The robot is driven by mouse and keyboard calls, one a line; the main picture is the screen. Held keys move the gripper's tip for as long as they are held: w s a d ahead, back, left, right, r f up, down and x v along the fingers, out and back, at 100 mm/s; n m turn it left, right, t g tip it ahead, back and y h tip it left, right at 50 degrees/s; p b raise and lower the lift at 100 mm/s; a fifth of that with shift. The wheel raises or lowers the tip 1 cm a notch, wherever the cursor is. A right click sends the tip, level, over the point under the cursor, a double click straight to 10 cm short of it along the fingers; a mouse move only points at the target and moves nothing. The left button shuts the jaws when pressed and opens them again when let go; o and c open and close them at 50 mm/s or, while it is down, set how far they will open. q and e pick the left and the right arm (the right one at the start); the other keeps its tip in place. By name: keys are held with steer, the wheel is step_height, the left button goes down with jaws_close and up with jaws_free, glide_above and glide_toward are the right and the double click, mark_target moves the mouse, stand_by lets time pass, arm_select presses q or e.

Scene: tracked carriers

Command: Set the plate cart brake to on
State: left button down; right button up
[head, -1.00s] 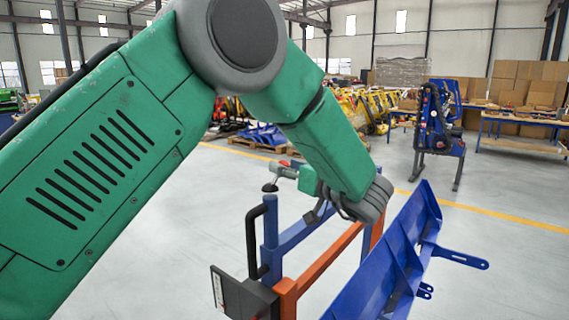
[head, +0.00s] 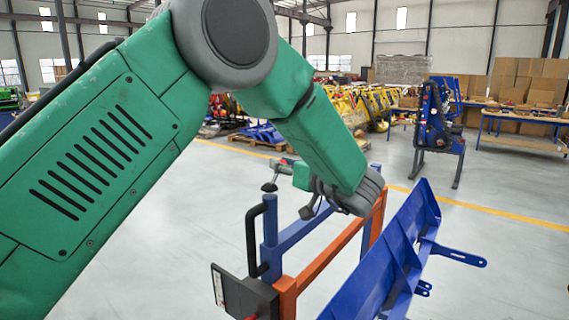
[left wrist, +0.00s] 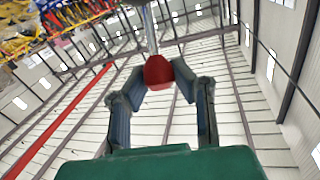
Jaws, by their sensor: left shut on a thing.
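The plate cart (head: 287,284) stands below and ahead of me, with an orange and blue frame and a black bent handle (head: 254,240). My left arm reaches over it from the left. My left gripper (head: 281,167) is small here, above the cart frame and close to the top of the blue post. In the left wrist view, my left gripper (left wrist: 158,80) is shut on a red knob (left wrist: 158,71) at the end of a metal rod (left wrist: 150,28). The fingers touch it from both sides. The brake's setting cannot be read. My right gripper is not in view.
A long blue plate-like part (head: 390,262) leans at the cart's right. A dark box (head: 240,296) sits at its near end. A blue stand (head: 437,130) and a workbench (head: 520,119) are farther right. Grey floor is open between them.

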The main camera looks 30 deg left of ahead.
arm_select(q)
steer(key=a+h+p, duration=0.1)
steer(key=p, duration=0.2)
steer(key=a+r+h+p, duration=0.1)
steer(key=h+p, duration=0.1)
steer(key=a+g+h+p, duration=0.1)
steer(key=a+h+p, duration=0.1)
steer(key=p, duration=0.1)
steer(key=shift+w+r+n+p, duration=0.15)
steer(key=shift+r+n+p, duration=0.15)
steer(key=shift+n, duration=0.1)
steer(key=shift+a+f+h+p, duration=0.25)
steer(key=shift+a+h+p, duration=0.1)
steer(key=shift+a+h, duration=0.45)
steer(key=shift+w+a+f+n+g+h, duration=0.2)
steer(key=shift+a+h, duration=0.25)
steer(key=shift+h, duration=0.3)
steer(key=shift+s+a+f+n+g+h, duration=0.15)
steer(key=shift+a+f+h, duration=0.3)
steer(key=shift+h, duration=0.35)
steer(key=shift+w+a+f+n+g+h, duration=0.15)
steer(key=shift+a+h, duration=0.35)
steer(key=shift+h, duration=0.25)
steer(key=c, duration=1.6)
jaws_free()
steer(key=shift+f, duration=0.1)
steer(key=shift+o, duration=1.4)
steer(key=shift+w, duration=0.15)
